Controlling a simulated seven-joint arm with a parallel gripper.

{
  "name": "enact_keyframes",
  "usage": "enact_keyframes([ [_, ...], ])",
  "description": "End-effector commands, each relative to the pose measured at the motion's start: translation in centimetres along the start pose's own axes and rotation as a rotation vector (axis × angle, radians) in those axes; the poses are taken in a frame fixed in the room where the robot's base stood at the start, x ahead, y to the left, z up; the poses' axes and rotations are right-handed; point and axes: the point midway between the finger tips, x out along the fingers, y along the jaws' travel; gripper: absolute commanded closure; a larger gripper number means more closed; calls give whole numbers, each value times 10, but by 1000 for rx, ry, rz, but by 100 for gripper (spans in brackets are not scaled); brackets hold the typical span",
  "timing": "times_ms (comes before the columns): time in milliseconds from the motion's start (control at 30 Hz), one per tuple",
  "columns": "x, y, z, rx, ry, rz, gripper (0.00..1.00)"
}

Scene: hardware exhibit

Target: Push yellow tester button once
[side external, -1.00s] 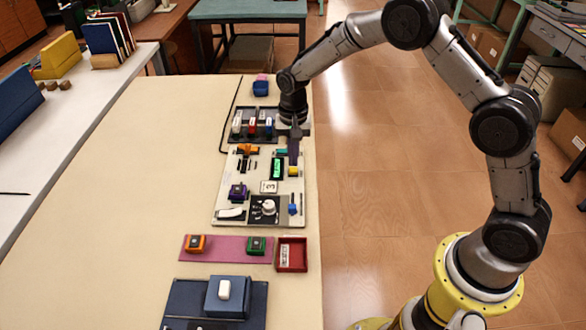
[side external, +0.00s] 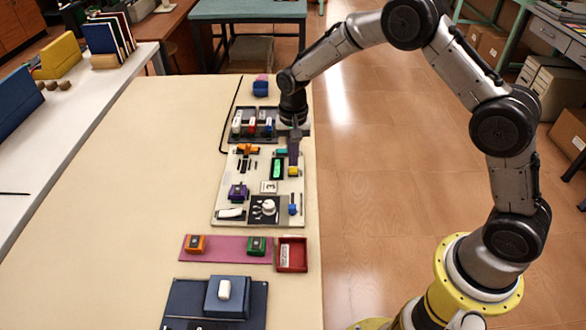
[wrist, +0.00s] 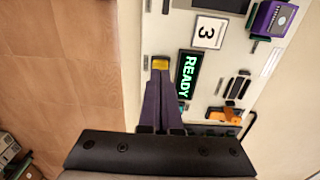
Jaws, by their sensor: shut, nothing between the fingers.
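The yellow tester button (side external: 293,171) sits near the right edge of the cream panel (side external: 222,205) in the side view. In the wrist view the yellow button (wrist: 160,63) is just beyond my fingertips. My gripper (side external: 293,163) points down with its purple fingers together and empty; in the wrist view the fingertips (wrist: 161,80) line up with the button's near edge. I cannot tell whether they touch it. A display (wrist: 189,75) beside the button reads READY in green.
A card marked 3 (wrist: 208,33), a purple block (side external: 238,192) and an orange part (side external: 247,149) are on the panel. A dark tray of several coloured items (side external: 239,113) lies behind. A red box (side external: 291,255) stands in front. The table's left side is clear.

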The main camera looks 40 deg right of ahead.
Motion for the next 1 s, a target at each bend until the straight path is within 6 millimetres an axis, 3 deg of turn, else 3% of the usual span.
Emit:
enact_keyframes([
  [1000, 14, 0, 0, 0, 0, 0, 100],
])
